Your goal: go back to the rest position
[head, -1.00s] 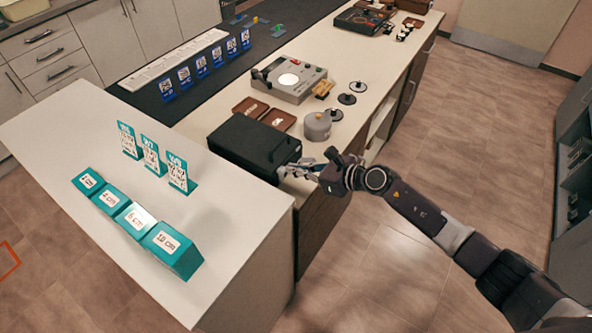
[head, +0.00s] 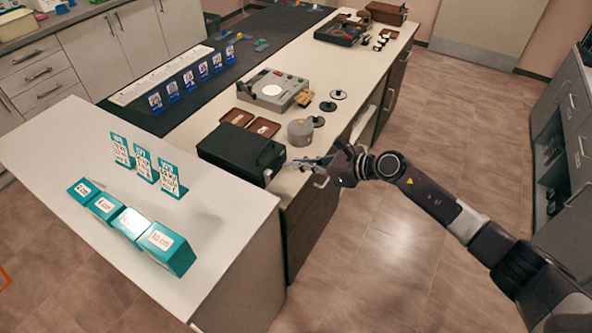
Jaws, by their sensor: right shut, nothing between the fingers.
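My right gripper (head: 322,162) is in the head view, with its arm coming in from the lower right. It is shut and empty, just right of the black box (head: 232,152) and near the counter's front edge. Whether its fingertips touch the box's handle side cannot be told. My left gripper does not show.
The white counter (head: 215,240) carries teal blocks (head: 167,247) and teal cards (head: 168,178). A grey device (head: 274,90), a round grey pot (head: 300,132) and brown trays (head: 264,127) stand behind the box. The floor (head: 390,250) right of the counter is clear; grey shelves (head: 565,140) stand at far right.

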